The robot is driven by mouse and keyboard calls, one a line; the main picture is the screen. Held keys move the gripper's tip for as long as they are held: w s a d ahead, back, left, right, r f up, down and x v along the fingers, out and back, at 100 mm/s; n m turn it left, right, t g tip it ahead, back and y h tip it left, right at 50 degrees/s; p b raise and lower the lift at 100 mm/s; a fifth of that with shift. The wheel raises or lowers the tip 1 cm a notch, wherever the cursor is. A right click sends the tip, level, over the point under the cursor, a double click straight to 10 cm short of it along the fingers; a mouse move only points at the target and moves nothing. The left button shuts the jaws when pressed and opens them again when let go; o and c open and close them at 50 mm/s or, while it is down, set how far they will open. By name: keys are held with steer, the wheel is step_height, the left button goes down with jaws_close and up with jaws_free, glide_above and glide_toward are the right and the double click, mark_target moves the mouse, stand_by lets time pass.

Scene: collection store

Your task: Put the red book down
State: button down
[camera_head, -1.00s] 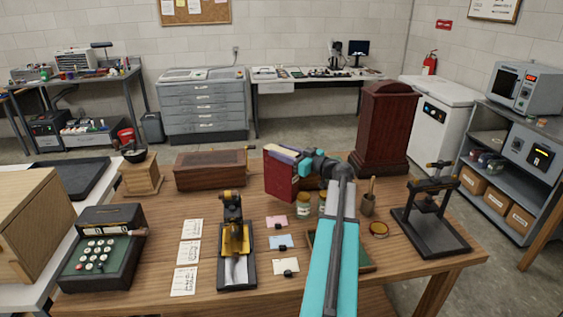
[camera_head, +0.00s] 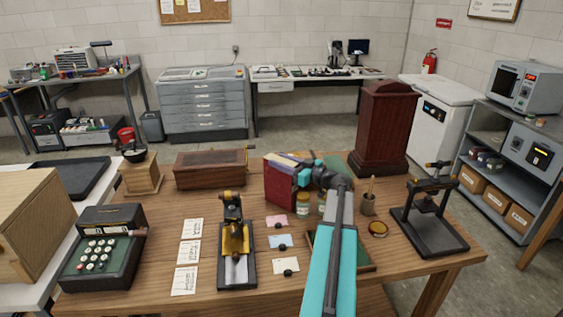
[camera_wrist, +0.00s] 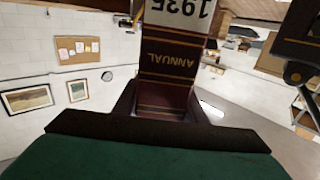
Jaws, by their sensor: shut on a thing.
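The red book (camera_head: 279,185) is upright in the head view, held over the back middle of the wooden table (camera_head: 160,220). My gripper (camera_head: 301,172) is shut on it from the right, near its upper part. Whether its lower edge touches the table I cannot tell. In the wrist view, the book's dark red spine (camera_wrist: 167,75) shows gold "ANNUAL" and a white label reading "1935", both upside down. The fingertips are not clearly visible. A dark green surface with a dark edge fills the bottom of the wrist view; I cannot tell what it is.
Small jars (camera_head: 302,204) stand close to the book's lower right. A dark red wooden case (camera_head: 383,130) stands behind to the right, a brown box (camera_head: 210,168) to the left. A brass-and-black device (camera_head: 235,240), cards and a black press (camera_head: 430,220) occupy the front.

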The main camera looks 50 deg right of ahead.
mark_target(296, 167)
stand_by(0.4)
steer(key=c, duration=1.1)
jaws_free()
steer(key=shift+f, duration=0.15)
steer(key=s, duration=0.4)
steer(key=s+b, duration=0.1)
steer(key=s, duration=0.3)
steer(key=s+d+b, duration=0.1)
steer(key=s, duration=0.3)
